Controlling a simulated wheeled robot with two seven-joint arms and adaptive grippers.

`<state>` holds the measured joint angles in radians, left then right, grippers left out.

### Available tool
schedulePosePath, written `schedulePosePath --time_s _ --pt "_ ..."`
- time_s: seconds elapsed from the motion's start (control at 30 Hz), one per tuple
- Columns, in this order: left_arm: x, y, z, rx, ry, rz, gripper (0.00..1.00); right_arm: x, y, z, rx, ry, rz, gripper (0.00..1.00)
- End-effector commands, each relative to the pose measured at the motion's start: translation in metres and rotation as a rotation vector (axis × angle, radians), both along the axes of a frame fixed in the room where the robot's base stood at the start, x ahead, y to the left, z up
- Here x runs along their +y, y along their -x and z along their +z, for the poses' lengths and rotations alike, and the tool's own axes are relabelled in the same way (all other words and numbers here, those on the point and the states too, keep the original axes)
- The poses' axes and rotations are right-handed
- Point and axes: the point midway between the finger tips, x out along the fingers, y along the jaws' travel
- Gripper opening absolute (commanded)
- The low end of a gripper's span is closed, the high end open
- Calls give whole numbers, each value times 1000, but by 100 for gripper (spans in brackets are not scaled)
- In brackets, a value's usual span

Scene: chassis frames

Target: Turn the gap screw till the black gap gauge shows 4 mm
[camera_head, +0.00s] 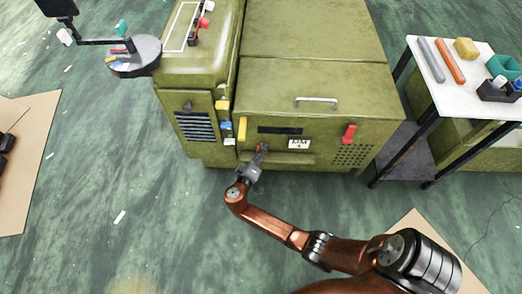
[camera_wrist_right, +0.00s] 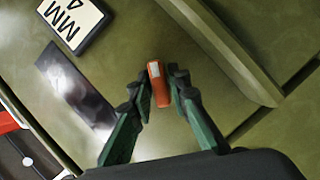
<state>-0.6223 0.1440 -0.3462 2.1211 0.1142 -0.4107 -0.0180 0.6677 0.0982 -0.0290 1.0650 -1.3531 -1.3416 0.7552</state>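The gap screw (camera_wrist_right: 158,84), an orange-red piece with a pale end, stands out from the olive machine front. My right gripper (camera_wrist_right: 160,87) has a green finger against each side of it and looks shut on it. In the head view my right gripper (camera_head: 261,158) reaches the machine front just below the dark panel, and largely hides the screw. The black gap gauge (camera_head: 280,130) is a dark strip above the gripper; it also shows in the right wrist view (camera_wrist_right: 75,85). I cannot read a value on it. My left gripper is out of view.
A white plate (camera_head: 299,143) marked "MM" and "4" sits right of the gripper. A red switch (camera_head: 348,134), a yellow handle (camera_head: 242,129) and a metal handle (camera_head: 316,100) are on the machine. A table (camera_head: 449,94) with tools stands at right. The floor in front is mostly clear.

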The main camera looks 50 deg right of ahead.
Motion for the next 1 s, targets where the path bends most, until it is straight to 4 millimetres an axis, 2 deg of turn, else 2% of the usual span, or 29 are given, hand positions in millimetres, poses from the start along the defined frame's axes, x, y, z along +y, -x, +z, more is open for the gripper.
schedulePosePath --time_s 0.17,0.4,0.53,1.0 --pt "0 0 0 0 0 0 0 1 -1 0 -1 0 2 29" --pt "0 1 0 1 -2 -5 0 2 -1 1 -2 0 3 29" --pt "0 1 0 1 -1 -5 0 10 2 2 -1 -2 4 29" --pt "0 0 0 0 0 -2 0 91 33 18 -1 -3 3 29"
